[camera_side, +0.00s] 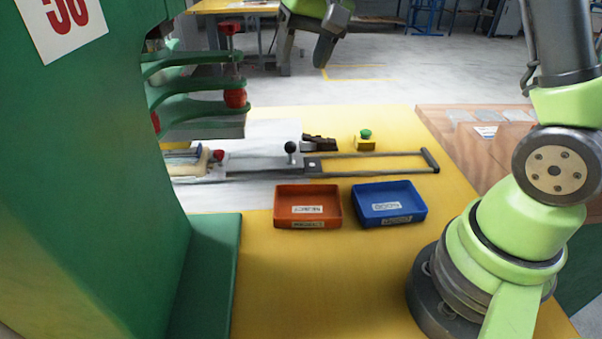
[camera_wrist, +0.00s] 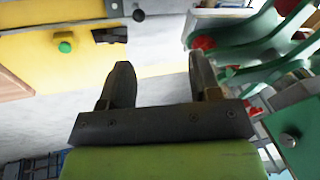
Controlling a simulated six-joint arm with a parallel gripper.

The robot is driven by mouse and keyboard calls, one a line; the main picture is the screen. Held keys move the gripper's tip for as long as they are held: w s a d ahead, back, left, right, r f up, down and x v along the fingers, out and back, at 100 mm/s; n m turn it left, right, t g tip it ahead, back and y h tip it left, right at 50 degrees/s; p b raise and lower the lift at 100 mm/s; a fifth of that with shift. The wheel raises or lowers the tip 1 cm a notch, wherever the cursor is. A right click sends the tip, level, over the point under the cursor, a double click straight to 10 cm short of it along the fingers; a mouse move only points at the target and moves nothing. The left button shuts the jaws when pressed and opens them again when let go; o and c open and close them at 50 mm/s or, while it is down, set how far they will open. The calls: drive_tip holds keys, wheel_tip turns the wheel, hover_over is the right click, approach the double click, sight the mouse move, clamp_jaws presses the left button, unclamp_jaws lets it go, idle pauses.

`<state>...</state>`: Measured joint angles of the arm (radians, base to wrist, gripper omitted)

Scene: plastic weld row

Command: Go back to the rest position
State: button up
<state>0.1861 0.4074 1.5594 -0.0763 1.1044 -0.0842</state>
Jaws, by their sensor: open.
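In the wrist view my gripper (camera_wrist: 160,78) shows its two dark fingers spread apart. Nothing is held between them; pale floor and a strip of yellow table show in the gap. In the side view a lime-green and dark grey part of my arm's end hangs in at the top edge, high above and behind the table. Its fingers cannot be made out clearly there.
A green press (camera_side: 95,150) stands at left. A slide with a black knob (camera_side: 291,147), a green button (camera_side: 366,134), a red tray (camera_side: 307,191) and a blue tray (camera_side: 377,187) are on the yellow table (camera_side: 300,265). The trays look empty. The front table area is clear.

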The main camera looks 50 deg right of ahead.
drive_tip(key=s+a+r+n+t, duration=0.1)
drive_tip(key=s+a+r+t, duration=0.1)
drive_tip(key=s, duration=0.8)
drive_tip(key=s+a+r+t, duration=0.2)
drive_tip(key=s+a, duration=0.2)
drive_tip(key=s, duration=0.7)
drive_tip(key=shift+s+a+r+n+y, duration=0.2)
drive_tip(key=shift+s+r+n+y, duration=0.1)
drive_tip(key=shift+r+n, duration=0.1)
